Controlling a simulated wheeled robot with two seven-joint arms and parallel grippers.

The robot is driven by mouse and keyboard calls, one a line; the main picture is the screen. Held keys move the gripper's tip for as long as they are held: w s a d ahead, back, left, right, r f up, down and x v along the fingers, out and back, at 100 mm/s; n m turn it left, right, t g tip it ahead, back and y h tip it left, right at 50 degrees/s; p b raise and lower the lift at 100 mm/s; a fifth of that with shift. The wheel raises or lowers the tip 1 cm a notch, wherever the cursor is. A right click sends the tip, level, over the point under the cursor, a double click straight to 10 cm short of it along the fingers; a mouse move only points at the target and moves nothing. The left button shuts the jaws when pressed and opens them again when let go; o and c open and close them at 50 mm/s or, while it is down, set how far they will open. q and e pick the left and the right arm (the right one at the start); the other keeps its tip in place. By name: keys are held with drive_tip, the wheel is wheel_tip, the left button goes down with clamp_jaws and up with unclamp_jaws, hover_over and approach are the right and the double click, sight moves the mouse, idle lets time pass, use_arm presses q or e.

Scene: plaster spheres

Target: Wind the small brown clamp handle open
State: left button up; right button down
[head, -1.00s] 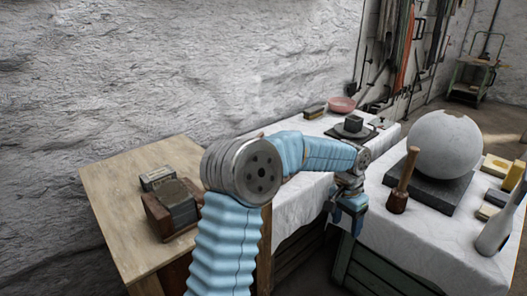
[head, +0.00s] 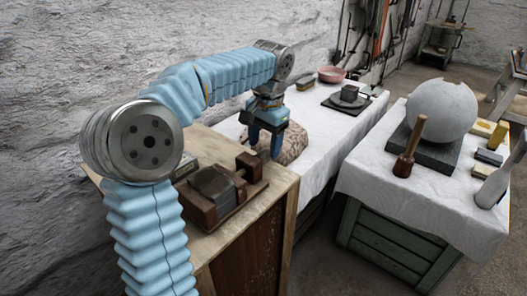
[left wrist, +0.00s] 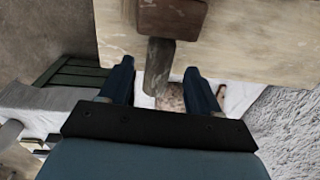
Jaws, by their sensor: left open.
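A brown wooden clamp (head: 223,204) with a grey block (head: 212,184) in it sits on the wooden bench at the left. In the left wrist view, the clamp's brown end block (left wrist: 172,18) is at the top, and a short grey-brown handle (left wrist: 158,66) sticks out from it. My left gripper (head: 265,148) points down at the clamp's right end, by the bench edge. In its wrist view, the open fingers (left wrist: 159,70) stand either side of the handle, with a gap at each side. In the head view the handle is mostly hidden by the gripper. My right gripper is not in view.
A mottled brown lump (head: 292,143) lies on the white-draped table just behind my left gripper. A plaster sphere (head: 441,111) on a dark slab, a mallet (head: 410,148) and several small blocks stand on the right table. A floor gap separates the tables.

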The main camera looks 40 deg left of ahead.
sight(264, 152)
use_arm(q)
drive_tip(key=shift+a+f, duration=0.1)
drive_tip(key=shift+f, duration=1.55)
drive_tip(key=shift+c, duration=0.3)
drive_tip(key=c, duration=1)
